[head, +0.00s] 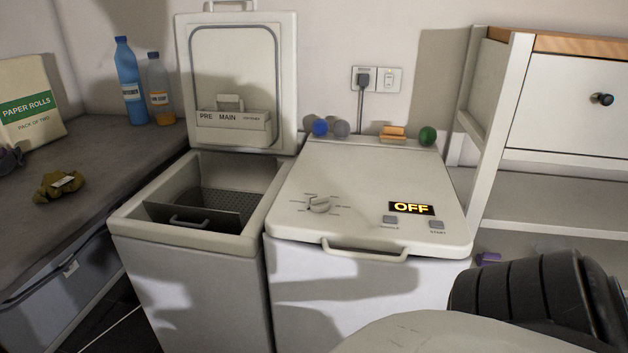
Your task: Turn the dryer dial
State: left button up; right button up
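The dial (319,204) is a pale round knob on the top of the right-hand machine (367,178), with small markings around it too small to read. That machine's lid is shut, and its dark display (411,208) reads OFF in lit letters. Two small grey buttons, one labelled START (437,225), sit below the display. Neither of my grippers is in view. Part of my own arm or body fills the lower right corner and hides the floor and part of the machine's front there.
The left-hand machine (118,221) stands open, its lid (236,130) raised. Small balls and an orange block (393,132) lie along the right-hand machine's back edge. A white shelf unit (500,130) stands right. A counter (95,165) with bottles is left. The space above the dial is clear.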

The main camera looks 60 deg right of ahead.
aim_at(319, 203)
jog(key=u, duration=0.15)
jog(key=k, duration=0.45)
jog(key=z, duration=0.85)
